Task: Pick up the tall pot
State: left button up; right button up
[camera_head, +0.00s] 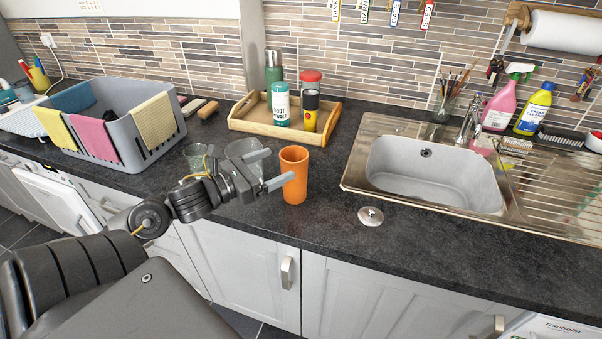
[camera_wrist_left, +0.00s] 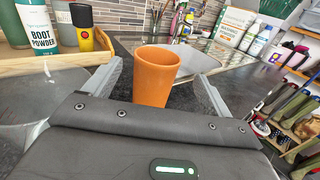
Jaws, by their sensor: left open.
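The tall pot is an orange, slightly flared cup (camera_head: 294,175) standing upright on the dark worktop, left of the sink. In the left wrist view the pot (camera_wrist_left: 155,78) stands between and beyond the two finger tips, its rim facing up. My left gripper (camera_head: 269,170) is open, its fingers pointing right toward the pot. In the head view one finger overlaps the pot's left edge; I cannot tell if it touches. It also shows in the left wrist view (camera_wrist_left: 160,85), with a finger on each side of the pot. My right gripper is not in view.
Clear glasses (camera_head: 243,149) stand just behind my left gripper. A wooden tray (camera_head: 248,126) with bottles is behind the pot. The sink (camera_head: 430,175) is to the right, with a round metal disc (camera_head: 370,216) in front. A grey crate (camera_head: 138,149) holds cloths at left.

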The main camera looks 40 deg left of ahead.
aim_at(295, 180)
pick_arm(q)
jog(key=f, duration=0.3)
jog(key=shift+s+a, duration=0.25)
jog(key=shift+s, duration=0.1)
notch_tip(295, 180, down, 5)
jog(key=shift+w+f+p, duration=0.1)
jog(key=shift+p, duration=0.2)
jog(key=shift+w, duration=0.45)
jog(key=shift+w+d, duration=0.25)
jog(key=shift+w, duration=0.25)
jog(key=shift+w+d+r+p, duration=0.1)
jog(key=shift+w+r+p, duration=0.1)
jog(key=shift+w+p, duration=0.2)
jog(key=p+x, duration=0.1)
jog(key=x, duration=0.2)
jog(key=shift+w, duration=0.3)
jog(key=shift+w+d+f, duration=0.15)
jog(key=shift+w+d, duration=0.1)
jog(key=shift+w, duration=0.3)
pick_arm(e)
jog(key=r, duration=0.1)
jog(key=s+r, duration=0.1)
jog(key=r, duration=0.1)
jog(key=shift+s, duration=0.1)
pick_arm(q)
jog(key=shift+c, duration=0.3)
